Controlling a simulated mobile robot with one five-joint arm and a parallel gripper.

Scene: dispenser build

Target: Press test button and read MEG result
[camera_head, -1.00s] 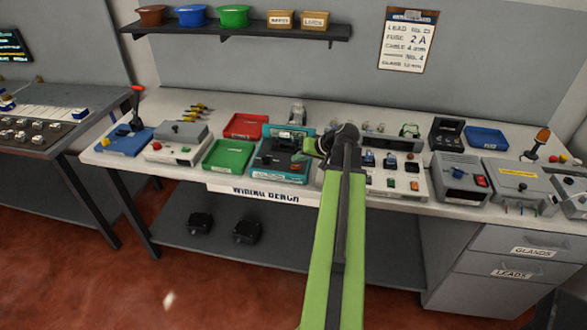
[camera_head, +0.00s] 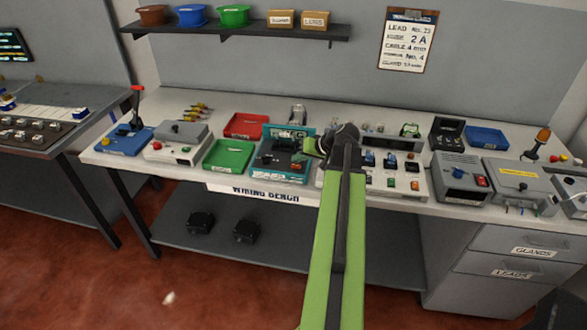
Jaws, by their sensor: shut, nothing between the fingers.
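My gripper (camera_head: 311,148) is shut and empty. It is over the right edge of a teal-framed unit (camera_head: 268,173) on the wiring bench, and I cannot tell whether it touches the unit. My arm rises from the bottom of the view and hides part of the bench to the right of that unit. A grey tester-like box (camera_head: 459,183) with a blue knob and red and green buttons stands on the right of the bench. A black open-lidded instrument (camera_head: 447,135) stands behind it. No label reading MEG or test, and no result, is legible.
A white panel (camera_head: 416,193) with small parts lies right of my arm. Green (camera_head: 228,168) and red (camera_head: 245,126) trays are to the left, a blue tray (camera_head: 487,137) at the back right. A clipboard (camera_head: 408,40) hangs on the wall.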

